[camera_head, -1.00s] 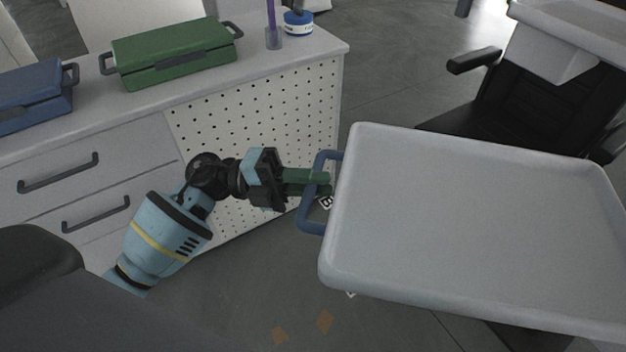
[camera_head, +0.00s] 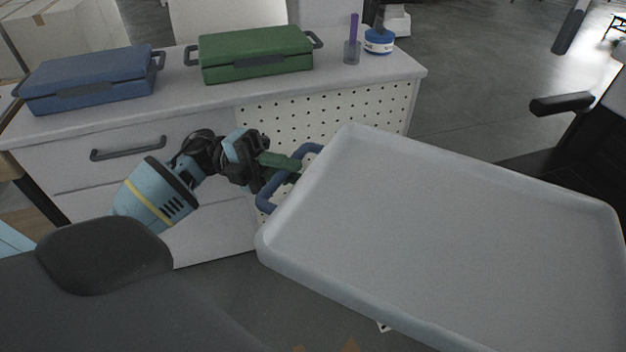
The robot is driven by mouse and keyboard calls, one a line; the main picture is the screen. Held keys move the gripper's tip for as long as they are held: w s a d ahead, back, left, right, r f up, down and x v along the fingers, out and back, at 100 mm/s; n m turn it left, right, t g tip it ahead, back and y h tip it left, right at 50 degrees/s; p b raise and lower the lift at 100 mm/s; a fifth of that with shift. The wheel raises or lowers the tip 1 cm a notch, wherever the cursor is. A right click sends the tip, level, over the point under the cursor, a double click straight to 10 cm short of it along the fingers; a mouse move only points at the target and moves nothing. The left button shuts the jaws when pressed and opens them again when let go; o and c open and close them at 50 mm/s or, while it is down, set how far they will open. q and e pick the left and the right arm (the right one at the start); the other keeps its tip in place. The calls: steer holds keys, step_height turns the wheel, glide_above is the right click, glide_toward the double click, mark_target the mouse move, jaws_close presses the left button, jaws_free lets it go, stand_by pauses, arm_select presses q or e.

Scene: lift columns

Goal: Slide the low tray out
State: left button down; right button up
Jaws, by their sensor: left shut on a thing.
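The tray (camera_head: 450,240) is a large, light grey, shallow tray with a raised rim, filling the right and lower right of the head view. A blue handle (camera_head: 268,196) sticks out from its left side. My left gripper (camera_head: 287,166), with green fingers, is shut on this handle. The fingertips are partly hidden by the handle and the tray rim. The tray's right end runs to the picture's edge. My right gripper does not show.
A white bench (camera_head: 170,110) with drawers and a perforated panel (camera_head: 375,108) stands behind the tray. It bears a blue case (camera_head: 90,80), a green case (camera_head: 255,54), a cup (camera_head: 352,54) and a blue-and-white tub (camera_head: 379,42). A black chair (camera_head: 570,150) stands at right. Grey floor shows between.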

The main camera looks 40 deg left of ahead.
arm_select(q)
steer(key=shift+d, duration=0.1)
steer(key=c, duration=1.4)
jaws_free()
steer(key=shift+c, duration=0.2)
steer(key=shift+a+f, duration=0.2)
steer(key=shift+a, duration=0.3)
steer(key=b+v, duration=0.1)
steer(key=v, duration=0.5)
steer(key=shift+a+b, duration=0.35)
steer(key=shift+b, duration=0.05)
